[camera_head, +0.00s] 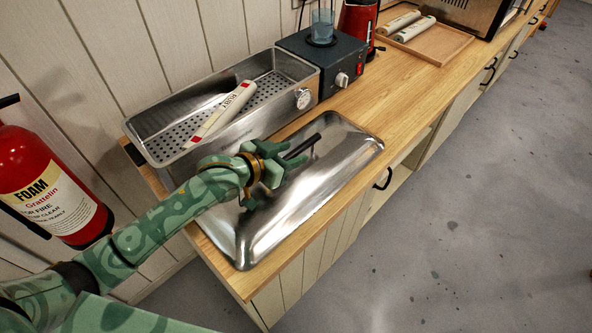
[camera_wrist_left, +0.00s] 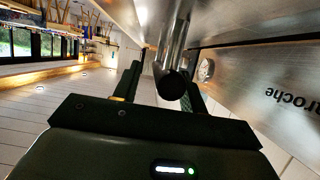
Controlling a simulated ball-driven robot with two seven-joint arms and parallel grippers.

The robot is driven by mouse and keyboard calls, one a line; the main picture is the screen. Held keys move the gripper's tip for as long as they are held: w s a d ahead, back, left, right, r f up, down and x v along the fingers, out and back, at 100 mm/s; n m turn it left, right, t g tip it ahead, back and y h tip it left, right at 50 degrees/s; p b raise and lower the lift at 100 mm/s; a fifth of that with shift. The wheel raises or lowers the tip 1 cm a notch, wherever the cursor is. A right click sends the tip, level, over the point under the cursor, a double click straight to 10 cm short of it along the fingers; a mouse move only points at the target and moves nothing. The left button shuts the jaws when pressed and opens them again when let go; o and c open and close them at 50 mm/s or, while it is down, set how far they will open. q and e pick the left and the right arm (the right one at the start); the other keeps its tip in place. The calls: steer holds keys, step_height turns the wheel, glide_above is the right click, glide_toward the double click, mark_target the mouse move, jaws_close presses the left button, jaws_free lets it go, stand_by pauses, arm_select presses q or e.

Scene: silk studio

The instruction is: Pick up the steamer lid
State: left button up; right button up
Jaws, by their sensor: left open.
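The steamer lid (camera_head: 345,160) is a shiny rectangular metal cover lying on the wooden counter in front of the steamer basin. Its bar handle, with a dark end (camera_head: 303,147), stands up near its middle. My left gripper (camera_head: 280,163) is open over the lid, close to the handle. In the left wrist view, the round handle (camera_wrist_left: 172,82) lies between the two spread fingers of my left gripper (camera_wrist_left: 162,85). I cannot tell whether either finger touches it. My arm hides part of the lid's left side. My right gripper is not in view.
The perforated steamer basin (camera_head: 170,143) stands behind the lid, with a fabric roll labelled RUBY (camera_head: 222,110) across it. A dark control box (camera_head: 330,60) stands beyond it. A wooden tray (camera_head: 447,48) holds rolls. A red extinguisher (camera_head: 45,185) hangs at left.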

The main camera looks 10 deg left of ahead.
arm_select(q)
jaws_close()
stand_by(1.2)
steer(key=shift+r, duration=0.1)
